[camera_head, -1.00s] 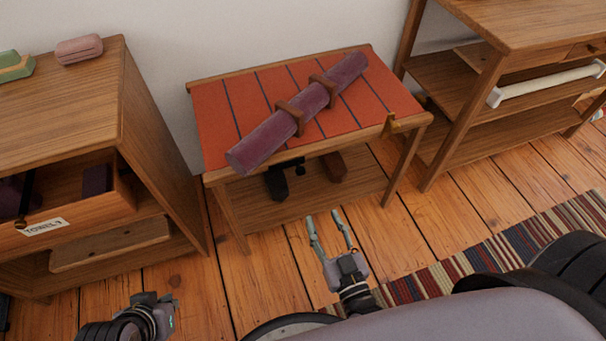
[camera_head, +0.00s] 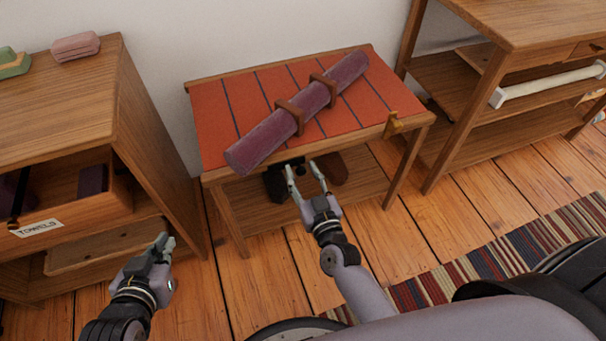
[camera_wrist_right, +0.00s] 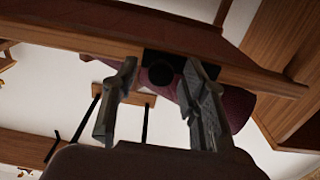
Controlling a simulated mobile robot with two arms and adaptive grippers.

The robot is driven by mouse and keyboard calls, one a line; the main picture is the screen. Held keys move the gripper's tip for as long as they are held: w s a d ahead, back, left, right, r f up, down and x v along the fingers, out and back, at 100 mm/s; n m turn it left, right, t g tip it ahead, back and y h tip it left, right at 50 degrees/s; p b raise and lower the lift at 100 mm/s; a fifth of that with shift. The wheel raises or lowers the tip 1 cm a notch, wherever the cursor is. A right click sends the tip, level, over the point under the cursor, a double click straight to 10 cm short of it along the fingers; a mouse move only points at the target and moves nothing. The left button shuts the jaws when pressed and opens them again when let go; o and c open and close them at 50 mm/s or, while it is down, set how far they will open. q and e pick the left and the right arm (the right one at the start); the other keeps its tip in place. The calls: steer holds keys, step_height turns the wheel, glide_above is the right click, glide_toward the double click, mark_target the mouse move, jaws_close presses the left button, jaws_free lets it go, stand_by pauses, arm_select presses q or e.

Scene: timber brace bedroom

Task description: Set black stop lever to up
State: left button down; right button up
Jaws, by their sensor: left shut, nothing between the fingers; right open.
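The black stop lever (camera_head: 299,170) is under the front edge of the red-topped bench (camera_head: 215,128). In the right wrist view its round black knob (camera_wrist_right: 161,73) shows against a black mount below the wooden edge. Its up or down setting is hard to tell. My right gripper (camera_head: 302,167) is open and empty, reaching toward the lever. In the right wrist view its fingertips (camera_wrist_right: 160,78) appear on either side of the knob; contact cannot be told. My left gripper (camera_head: 165,240) is shut and empty, low beside the left cabinet.
A purple bolster (camera_head: 265,142) in wooden straps lies across the bench. A brass fitting (camera_head: 394,123) sits at its right front edge. Dark objects, one brown (camera_head: 334,168), lie on its lower shelf. A cabinet (camera_head: 150,140) with an open drawer stands left; a wooden desk stands right.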

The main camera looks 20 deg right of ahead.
steer(key=shift+c, duration=0.5)
jaws_close()
stand_by(0.3)
